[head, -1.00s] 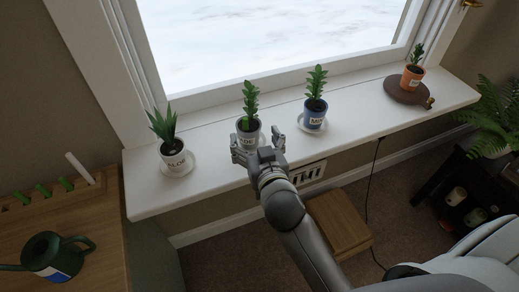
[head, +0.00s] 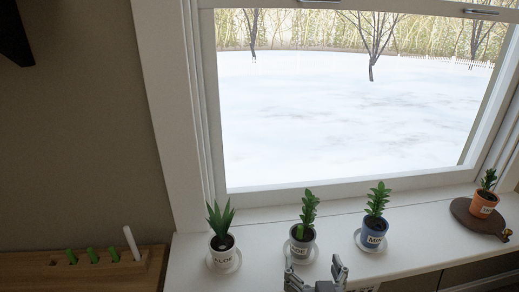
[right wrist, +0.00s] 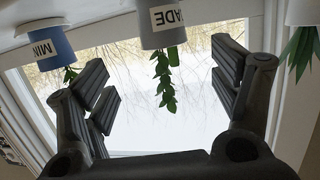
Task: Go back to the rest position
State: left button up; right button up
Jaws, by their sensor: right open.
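My right gripper (head: 315,274) is at the bottom edge of the head view, in front of the window sill. Its two fingers are spread and empty; in the right wrist view they (right wrist: 165,95) stand wide apart. The grey pot with a green plant, labelled "ADE" as far as I can read (right wrist: 165,25), shows beyond and between the fingers, upside down in that view. In the head view this pot (head: 302,247) stands upright on a saucer on the sill, just beyond the gripper and apart from it. My left gripper is out of view.
The white sill (head: 265,268) also holds a white aloe pot (head: 222,250), a blue pot (head: 373,234) and an orange pot (head: 484,204) on a brown board (head: 468,219). A wooden rack (head: 92,272) with green pegs is at lower left. The window (head: 345,120) rises behind.

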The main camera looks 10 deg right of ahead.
jog(key=s+d+f+n+g+y, duration=0.1)
jog(key=s+d+f+n+g, duration=0.1)
jog(key=s+f+g, duration=0.7)
jog(key=s+d+f+n+g+y, duration=0.1)
jog(key=s+d+f+g, duration=0.15)
jog(key=s+f, duration=0.7)
notch_tip(320, 180, down, 21)
jog(key=s+g, duration=0.2)
jog(key=s, duration=0.1)
jog(key=s+d+f+p, duration=0.1)
jog(key=s+d+f, duration=0.1)
jog(key=s+f, duration=1.4)
jog(key=shift+s+d+f+n+g, duration=0.3)
jog(key=shift+f+g, duration=0.15)
jog(key=shift+f, duration=0.2)
